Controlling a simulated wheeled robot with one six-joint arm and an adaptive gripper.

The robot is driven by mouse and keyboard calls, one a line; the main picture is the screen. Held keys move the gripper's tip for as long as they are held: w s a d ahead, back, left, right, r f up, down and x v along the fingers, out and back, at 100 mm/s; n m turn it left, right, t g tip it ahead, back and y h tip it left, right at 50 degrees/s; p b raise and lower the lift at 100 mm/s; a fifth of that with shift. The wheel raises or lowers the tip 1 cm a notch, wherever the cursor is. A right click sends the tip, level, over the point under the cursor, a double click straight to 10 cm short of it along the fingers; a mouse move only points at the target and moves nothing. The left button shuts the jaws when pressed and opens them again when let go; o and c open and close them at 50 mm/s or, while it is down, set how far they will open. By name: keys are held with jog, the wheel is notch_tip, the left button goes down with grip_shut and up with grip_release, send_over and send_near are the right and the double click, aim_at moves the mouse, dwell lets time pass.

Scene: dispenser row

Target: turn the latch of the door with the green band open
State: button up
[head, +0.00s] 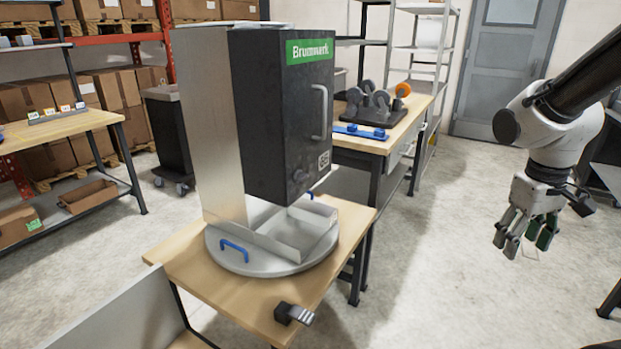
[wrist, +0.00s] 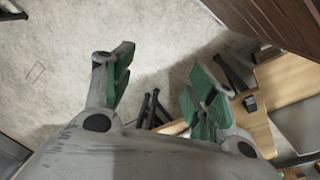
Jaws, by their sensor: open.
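The dark door (head: 285,130) with the green band (head: 310,49) at its top, lettered in white, is the front of a tall box in the head view. It looks closed. A grey vertical handle (head: 320,111) sits at its right side. A small round dark knob (head: 299,175), perhaps the latch, is low on the door; its turn is too small to tell. My gripper (head: 527,236) hangs well to the right of the box, over bare floor, fingers down. In the wrist view my gripper (wrist: 162,65) is open and empty, with green finger pads spread apart.
The box stands on a round grey turntable (head: 225,262) with a blue handle (head: 235,249), on a wooden table (head: 190,268). A small black clamp-like piece (head: 294,314) is at its front edge. Another bench (head: 400,128) stands behind. Floor (head: 440,270) between table and gripper is clear.

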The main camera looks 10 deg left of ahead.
jog(key=w+a+f+n+t+y, duration=0.15)
jog(key=w+a+f+n, duration=0.25)
jog(key=w+a+f, duration=0.8)
jog(key=n+t+y, duration=0.4)
jog(key=n+y, duration=0.2)
jog(key=y, duration=1)
send_near(305, 177)
jog(key=a, duration=0.3)
jog(key=x, duration=0.3)
jog(key=w+x, duration=0.1)
jog(key=x, duration=0.2)
jog(key=shift+w+a, duration=0.15)
jog(key=shift+w, duration=0.05)
jog(key=shift+f, duration=0.1)
jog(key=c, duration=1)
